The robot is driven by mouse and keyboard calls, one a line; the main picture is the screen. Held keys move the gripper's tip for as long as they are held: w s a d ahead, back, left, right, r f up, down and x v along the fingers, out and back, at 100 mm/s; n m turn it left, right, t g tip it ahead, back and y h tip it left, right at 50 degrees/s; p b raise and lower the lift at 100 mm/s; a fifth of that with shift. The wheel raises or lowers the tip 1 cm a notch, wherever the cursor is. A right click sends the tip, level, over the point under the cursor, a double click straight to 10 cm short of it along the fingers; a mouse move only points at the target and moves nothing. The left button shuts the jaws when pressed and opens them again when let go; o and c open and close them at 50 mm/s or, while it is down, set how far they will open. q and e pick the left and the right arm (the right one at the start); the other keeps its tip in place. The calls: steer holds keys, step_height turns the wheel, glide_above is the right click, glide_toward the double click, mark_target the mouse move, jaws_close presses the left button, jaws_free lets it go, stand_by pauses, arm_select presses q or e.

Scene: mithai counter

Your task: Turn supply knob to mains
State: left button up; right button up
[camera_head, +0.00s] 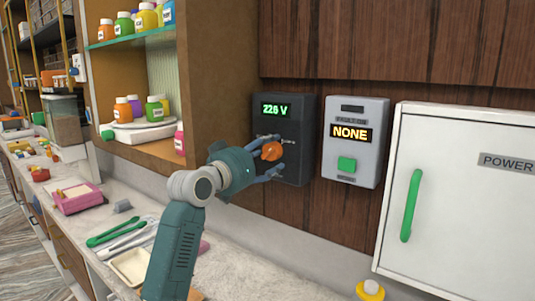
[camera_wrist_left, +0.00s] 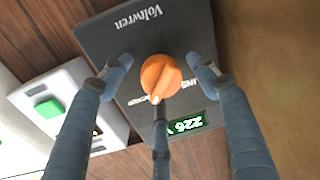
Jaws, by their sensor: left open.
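The supply knob (camera_head: 272,151) is orange and sits on a dark wall box (camera_head: 297,165) whose green display reads 226 V. In the left wrist view the knob (camera_wrist_left: 161,76) shows a pale pointer mark at its lower edge, toward the display side. My left gripper (camera_head: 268,158) is at the box, its fingers spread around the knob. In the left wrist view the left gripper (camera_wrist_left: 158,72) is open, with a finger on either side of the knob and a gap to each. A third finger lies below the knob, close to the mark. The position labels are mostly hidden. My right gripper is out of view.
A grey box (camera_head: 354,140) with a NONE display and green button is right of the dark box. A white POWER cabinet (camera_head: 459,188) with a green handle stands farther right. A shelf with jars (camera_head: 151,108) is left. Green tongs (camera_head: 117,232) lie on the counter below.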

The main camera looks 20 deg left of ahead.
arm_select(q)
steer(key=c, duration=1.1)
steer(key=shift+c, duration=0.3)
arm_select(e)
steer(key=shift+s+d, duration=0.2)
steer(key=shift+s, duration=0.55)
